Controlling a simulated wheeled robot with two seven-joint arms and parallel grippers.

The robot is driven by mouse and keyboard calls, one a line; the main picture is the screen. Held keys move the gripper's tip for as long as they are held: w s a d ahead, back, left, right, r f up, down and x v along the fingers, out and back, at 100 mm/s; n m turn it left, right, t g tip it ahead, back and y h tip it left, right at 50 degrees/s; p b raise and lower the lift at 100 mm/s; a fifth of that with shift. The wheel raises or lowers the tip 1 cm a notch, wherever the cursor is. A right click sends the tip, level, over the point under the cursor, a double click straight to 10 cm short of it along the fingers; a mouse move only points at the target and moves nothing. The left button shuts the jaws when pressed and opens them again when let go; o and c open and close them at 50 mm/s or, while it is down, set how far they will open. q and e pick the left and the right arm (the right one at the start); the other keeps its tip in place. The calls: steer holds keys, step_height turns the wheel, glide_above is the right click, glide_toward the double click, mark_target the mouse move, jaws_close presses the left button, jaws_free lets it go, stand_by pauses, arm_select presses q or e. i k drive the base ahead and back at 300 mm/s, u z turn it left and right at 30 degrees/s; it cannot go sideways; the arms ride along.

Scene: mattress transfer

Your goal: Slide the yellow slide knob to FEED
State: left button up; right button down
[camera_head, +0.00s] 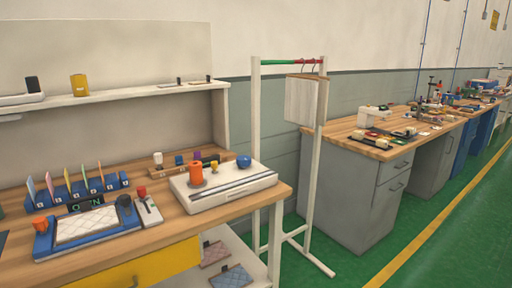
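A small yellow knob (214,167) stands on top of the white box-shaped device (235,193) at the right end of the near wooden bench. It is between an orange cylinder (196,174) and a blue dome (243,161). It looks like the slide knob, but its slot and any FEED lettering are too small to read, so its position cannot be told. Neither of my grippers shows in the head view.
A blue fixture (45,245) with a quilted pad sits on the bench (165,235), beside a small red-knobbed lever unit (147,210). A shelf (100,96) runs above. A white hanging rack (256,150) stands right of the bench. Green floor (440,260) is clear at right.

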mark_target(213, 164)
steer(key=i, duration=0.85)
steer(key=u, duration=0.85)
steer(key=i, duration=0.45)
steer(key=u, duration=0.45)
